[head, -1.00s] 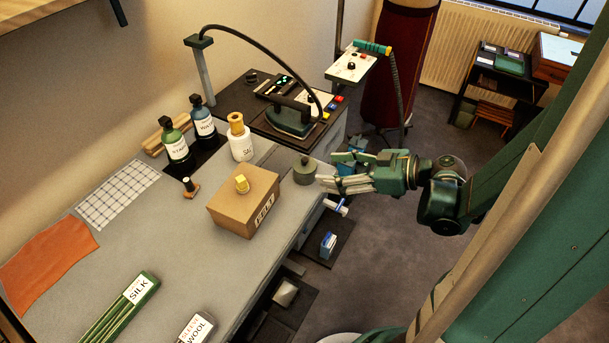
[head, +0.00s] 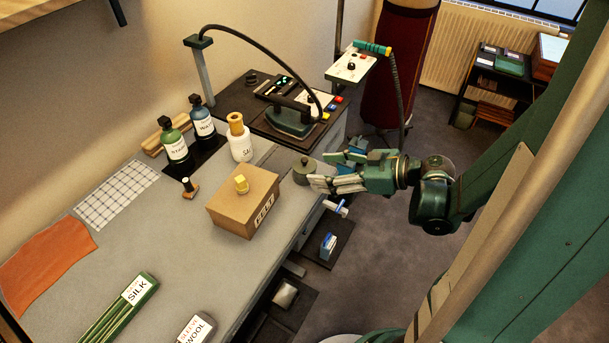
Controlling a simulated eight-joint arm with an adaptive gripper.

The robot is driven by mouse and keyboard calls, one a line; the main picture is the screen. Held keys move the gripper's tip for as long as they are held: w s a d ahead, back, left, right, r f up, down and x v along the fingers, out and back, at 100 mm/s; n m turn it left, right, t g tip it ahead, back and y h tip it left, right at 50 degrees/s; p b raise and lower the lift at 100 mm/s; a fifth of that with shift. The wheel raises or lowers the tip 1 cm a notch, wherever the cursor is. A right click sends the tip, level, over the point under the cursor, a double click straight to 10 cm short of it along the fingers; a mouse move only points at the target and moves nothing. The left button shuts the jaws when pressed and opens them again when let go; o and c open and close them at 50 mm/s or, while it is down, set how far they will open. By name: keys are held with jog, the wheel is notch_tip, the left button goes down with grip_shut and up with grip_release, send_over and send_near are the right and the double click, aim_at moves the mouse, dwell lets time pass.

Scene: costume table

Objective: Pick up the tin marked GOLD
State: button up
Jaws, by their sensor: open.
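A small dark olive round tin with a knob on its lid (head: 303,168) stands near the right edge of the grey table (head: 130,240). No GOLD marking can be read on it from this view. My gripper (head: 322,175) is open and reaches in from the right, just beyond the table edge. Its fingertips are at the tin's right side and partly cover it. I cannot tell whether they touch it or lie around it.
A cardboard FELT box (head: 235,205) with a yellow piece on top stands left of the tin. A white bottle (head: 240,143) and the iron (head: 290,118) on its station are behind.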

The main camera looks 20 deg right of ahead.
aim_at(309, 170)
jog(key=shift+b+x, duration=0.8)
jog(key=shift+x, duration=1.8)
jog(key=shift+s+a, duration=0.1)
jog(key=c, duration=1.4)
